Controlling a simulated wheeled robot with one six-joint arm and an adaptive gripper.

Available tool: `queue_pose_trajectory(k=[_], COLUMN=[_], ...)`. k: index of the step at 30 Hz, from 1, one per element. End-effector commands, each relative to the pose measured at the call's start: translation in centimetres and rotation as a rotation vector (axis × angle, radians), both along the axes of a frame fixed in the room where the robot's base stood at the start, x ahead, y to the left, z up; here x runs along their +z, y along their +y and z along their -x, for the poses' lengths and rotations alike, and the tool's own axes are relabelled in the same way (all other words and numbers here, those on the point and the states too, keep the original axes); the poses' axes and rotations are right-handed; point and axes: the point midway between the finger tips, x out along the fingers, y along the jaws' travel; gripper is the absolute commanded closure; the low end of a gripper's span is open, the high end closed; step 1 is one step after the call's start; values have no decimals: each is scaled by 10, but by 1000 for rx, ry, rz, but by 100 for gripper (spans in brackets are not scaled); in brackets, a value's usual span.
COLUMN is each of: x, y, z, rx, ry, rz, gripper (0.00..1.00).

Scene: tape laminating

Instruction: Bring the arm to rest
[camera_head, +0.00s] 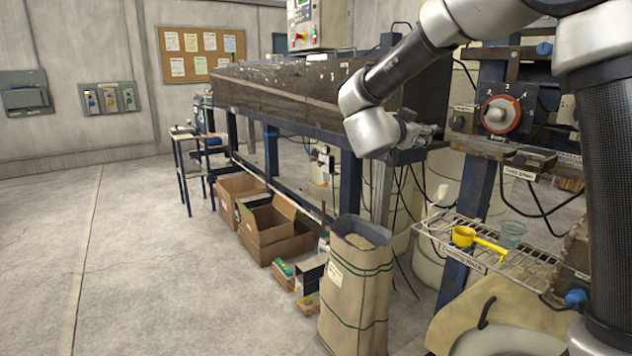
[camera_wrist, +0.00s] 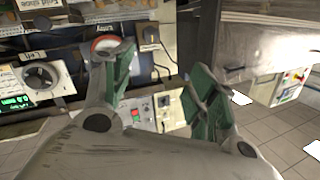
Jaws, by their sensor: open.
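My arm reaches in from the upper right in the head view, bent at the elbow. My gripper (camera_head: 428,133) is held in the air in front of the long dark machine (camera_head: 300,85), pointing right. In the wrist view my gripper (camera_wrist: 160,85) shows two green-padded fingers spread apart, with nothing between them. From the head view I cannot tell whether the gripper touches the machine's end.
A control post with a red dial (camera_head: 501,114) stands right of my gripper. Below it a wire shelf (camera_head: 480,250) holds a yellow scoop (camera_head: 475,239) and a clear cup (camera_head: 512,234). A tall sack (camera_head: 355,285) and cardboard boxes (camera_head: 270,225) stand on the floor. The left floor is clear.

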Motion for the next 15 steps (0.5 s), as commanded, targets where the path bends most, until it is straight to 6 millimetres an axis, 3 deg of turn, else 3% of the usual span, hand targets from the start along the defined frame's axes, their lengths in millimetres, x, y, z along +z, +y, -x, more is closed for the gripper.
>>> queue_pose_trajectory(k=[6, 9, 12, 14, 15], x=[-28, -42, -58, -70, -78], y=[51, 82, 113, 125, 127], z=[-29, -31, -14, 10, 31], rx=[313, 505, 733, 870, 949], ry=[49, 106, 217, 320, 401], rz=[-70, -111, -160, -187, -201], gripper=[42, 42, 42, 42, 42])
